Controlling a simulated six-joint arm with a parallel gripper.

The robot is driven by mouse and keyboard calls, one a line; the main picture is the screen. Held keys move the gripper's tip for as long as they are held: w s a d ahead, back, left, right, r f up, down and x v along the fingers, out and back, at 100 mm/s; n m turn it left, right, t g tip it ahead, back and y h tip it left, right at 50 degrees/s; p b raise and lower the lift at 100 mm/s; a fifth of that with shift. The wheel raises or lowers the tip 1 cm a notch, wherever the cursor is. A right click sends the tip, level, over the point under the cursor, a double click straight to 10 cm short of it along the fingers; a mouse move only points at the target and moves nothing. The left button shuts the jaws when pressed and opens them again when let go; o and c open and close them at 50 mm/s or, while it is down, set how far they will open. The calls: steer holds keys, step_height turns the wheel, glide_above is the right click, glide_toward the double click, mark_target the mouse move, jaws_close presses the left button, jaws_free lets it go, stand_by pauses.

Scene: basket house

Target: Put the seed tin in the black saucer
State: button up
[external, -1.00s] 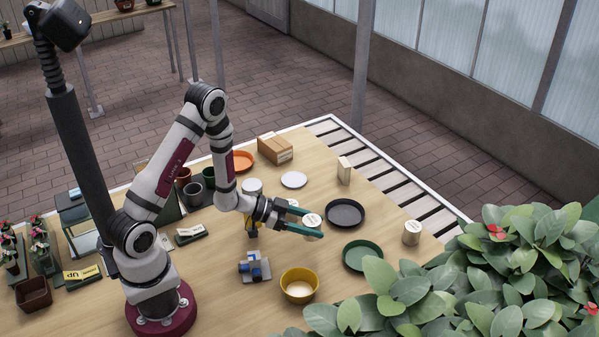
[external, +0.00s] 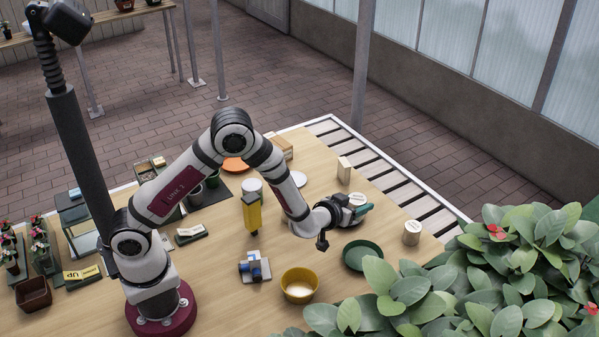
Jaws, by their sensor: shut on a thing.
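My gripper (external: 361,210), with teal fingers, is shut on the seed tin (external: 357,199), a small tin with a pale lid. They are at the black saucer (external: 348,224) on the right part of the table. My gripper and wrist cover most of the saucer, so only a little of its dark surface shows. The tin's lower part is hidden, and I cannot tell whether it touches the saucer.
A green saucer (external: 362,255) lies in front, and another pale-lidded tin (external: 411,233) stands to the right. A yellow bowl (external: 299,285), a blue-and-grey object (external: 254,267) and an upright cream box (external: 344,170) are nearby. Leafy plants (external: 480,280) crowd the front right.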

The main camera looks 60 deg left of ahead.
steer(key=w+a+f, duration=0.1)
steer(key=a+f, duration=0.1)
steer(key=a, duration=0.1)
steer(key=w+a+f, duration=0.2)
steer(key=a, duration=0.1)
steer(key=w+a+f, duration=0.1)
steer(key=a+f, duration=0.1)
steer(key=a, duration=0.1)
steer(key=shift+w+a+f, duration=0.25)
steer(key=shift+w, duration=0.1)
step_height(320, 180, down, 4)
steer(key=shift+w+a+f, duration=0.1)
steer(key=shift+a, duration=0.05)
steer(key=shift+f, duration=0.1)
steer(key=o, duration=1.4)
steer(key=shift+c, duration=0.2)
